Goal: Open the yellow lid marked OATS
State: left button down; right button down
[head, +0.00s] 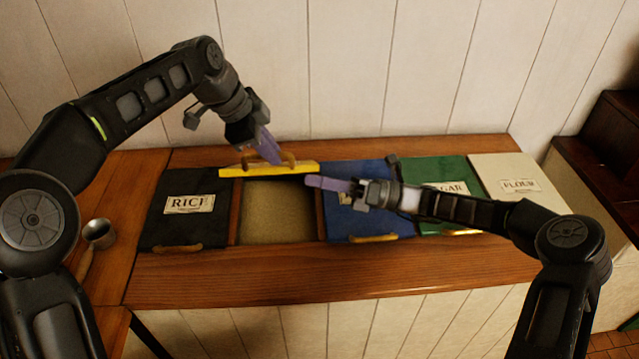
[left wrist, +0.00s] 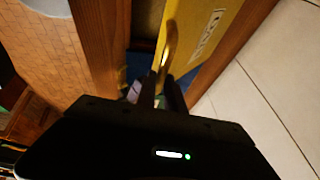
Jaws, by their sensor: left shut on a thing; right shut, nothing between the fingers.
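The yellow lid (head: 235,172) is raised at the back of its bin, seen nearly edge-on in the head view. In the left wrist view the yellow lid (left wrist: 226,28) shows its label, too slanted to read clearly. My left gripper (head: 276,160) is shut on the lid's curved handle (head: 289,160); the handle also shows in the left wrist view (left wrist: 171,45). The open bin (head: 277,212) below holds a tan, grainy fill. My right gripper (head: 308,181) is shut and empty, over the left edge of the blue lid, right of the open bin.
A black lid marked RICE (head: 188,222) lies closed on the left. The blue lid (head: 350,222), green lid (head: 456,170) and cream FLOUR lid (head: 505,172) lie closed on the right. The wooden front strip (head: 300,280) is clear.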

pick_arm(q)
jog(key=shift+w+a+f, duration=0.15)
jog(key=shift+a+f, duration=0.05)
jog(key=shift+f, duration=0.25)
pick_arm(e)
jog(key=shift+w+r, duration=0.5)
jog(key=shift+r, duration=0.1)
jog(key=shift+d+m, duration=0.1)
jog(key=shift+m, duration=0.2)
pick_arm(q)
jog(key=c, duration=1.5)
grip_release()
jog(key=shift+d, duration=0.1)
jog(key=shift+o, duration=0.2)
pick_arm(e)
jog(key=shift+w+f, duration=0.1)
jog(key=shift+w, duration=0.1)
pick_arm(q)
jog(key=shift+w+r, duration=0.1)
jog(key=shift+r, duration=0.1)
pick_arm(e)
jog(key=shift+s, duration=0.1)
pick_arm(q)
jog(key=shift+r, duration=0.4)
jog(key=v, duration=0.6)
jog(key=shift+a+r, duration=0.2)
jog(key=shift+a, duration=0.1)
pick_arm(e)
jog(key=shift+f, duration=0.1)
